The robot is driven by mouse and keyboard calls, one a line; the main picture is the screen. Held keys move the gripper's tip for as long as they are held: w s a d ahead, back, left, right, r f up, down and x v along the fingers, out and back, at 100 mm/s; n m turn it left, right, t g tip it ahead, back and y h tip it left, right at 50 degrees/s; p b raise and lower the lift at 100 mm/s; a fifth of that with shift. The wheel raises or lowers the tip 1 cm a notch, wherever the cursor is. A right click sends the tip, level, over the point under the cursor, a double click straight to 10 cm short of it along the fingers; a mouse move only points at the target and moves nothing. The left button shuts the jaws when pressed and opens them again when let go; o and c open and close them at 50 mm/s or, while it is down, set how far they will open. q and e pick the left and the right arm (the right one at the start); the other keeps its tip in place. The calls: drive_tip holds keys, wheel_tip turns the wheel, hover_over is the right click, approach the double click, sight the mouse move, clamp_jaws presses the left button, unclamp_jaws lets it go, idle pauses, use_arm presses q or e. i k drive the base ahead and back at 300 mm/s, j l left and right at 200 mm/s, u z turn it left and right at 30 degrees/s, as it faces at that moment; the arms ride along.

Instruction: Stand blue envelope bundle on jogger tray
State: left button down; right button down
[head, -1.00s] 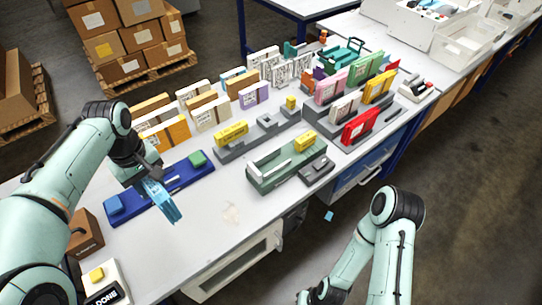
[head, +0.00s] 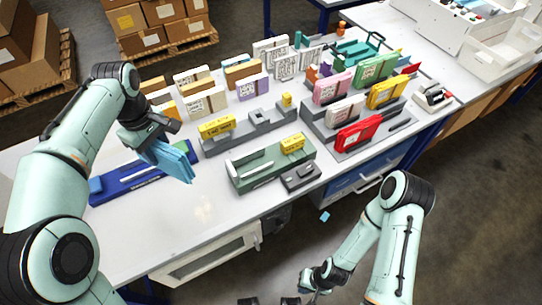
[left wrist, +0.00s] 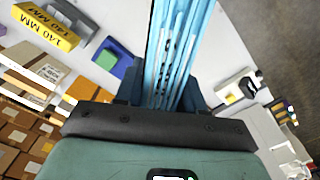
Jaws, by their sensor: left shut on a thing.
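The blue envelope bundle (head: 168,160) is held in my left gripper (head: 150,138), tilted, in front of the blue tray (head: 118,190) in the head view and hiding part of it. In the left wrist view the bundle (left wrist: 182,45) rises from between the fingers of my left gripper (left wrist: 165,95). I cannot tell whether it touches the blue tray. A green tray (head: 240,180) with a white bar and a yellow block stands to its right. Which tray is the jogger is not clear. My right gripper (head: 318,282) is low, off the table; its fingers are unclear.
A grey tray (head: 220,143) with a yellow block lies behind the green tray. A small dark grey device (head: 300,177) sits beside it. Several envelope bundles stand at the back, and coloured bundles stand in a grey rack (head: 345,150) at the right. The table front (head: 190,225) is bare.

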sight(259, 164)
drive_tip(key=i+l+u, duration=0.15)
drive_tip(key=l, duration=0.4)
drive_tip(key=l+u, duration=0.1)
drive_tip(key=l, duration=0.5)
drive_tip(key=i+l+u, duration=0.15)
drive_tip(key=l, duration=0.4)
